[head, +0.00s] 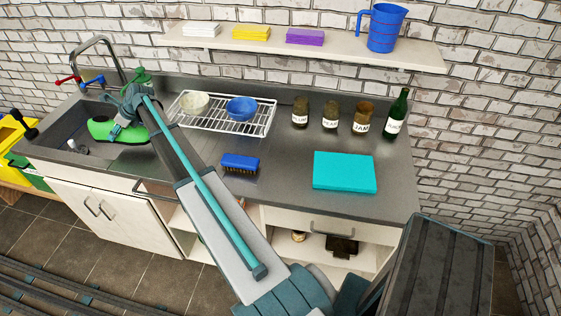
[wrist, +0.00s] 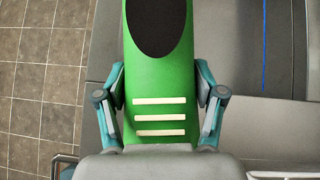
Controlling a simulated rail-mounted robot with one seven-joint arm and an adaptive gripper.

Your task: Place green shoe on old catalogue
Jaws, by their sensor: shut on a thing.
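The green shoe (head: 103,131) is over the sink at the left in the head view, partly hidden by my arm. In the wrist view the shoe (wrist: 160,70) fills the middle, with a dark opening at the top and three pale stripes. My gripper (wrist: 160,88) is shut on it, one finger on each side; the gripper (head: 117,130) also shows small in the head view. A flat turquoise slab (head: 344,171) lies on the right part of the counter with nothing on it. It may be the old catalogue; no marking is readable.
A blue brush (head: 240,163) lies mid-counter. Behind it a wire rack (head: 222,122) holds a pale bowl (head: 195,103) and a blue bowl (head: 242,108). Brown jars (head: 330,116) and a green bottle (head: 396,116) stand behind the slab. A tap (head: 101,46) rises behind the sink.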

